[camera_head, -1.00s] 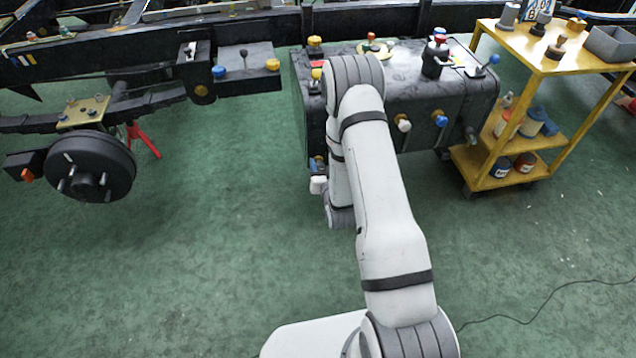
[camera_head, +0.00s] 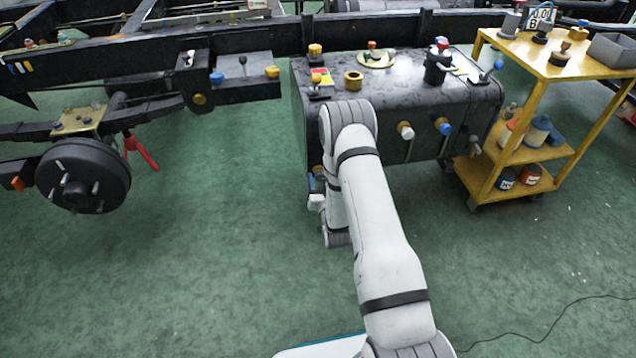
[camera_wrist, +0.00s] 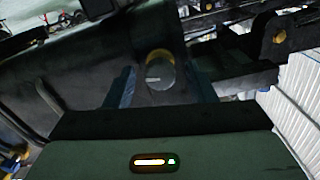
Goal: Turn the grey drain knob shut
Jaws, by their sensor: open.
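A round grey knob (camera_wrist: 160,76) with a pale mark across it and a yellow collar behind shows in the wrist view, on a dark surface. My gripper (camera_wrist: 160,93) is open, its two blue-grey fingers to the left and right of the knob. I cannot tell whether either finger touches it or how deep the fingers reach. In the head view my arm stands in front of the left end of the black tank (camera_head: 390,80), and the grey knob and fingertips cannot be made out there.
The tank's front has a white-capped knob (camera_head: 405,131) and a blue-capped knob (camera_head: 442,126). A yellow trolley (camera_head: 540,82) with several items stands right. A wheel hub (camera_head: 83,175) and red stand (camera_head: 140,148) are left. Green floor in front is clear except for a cable (camera_head: 540,335).

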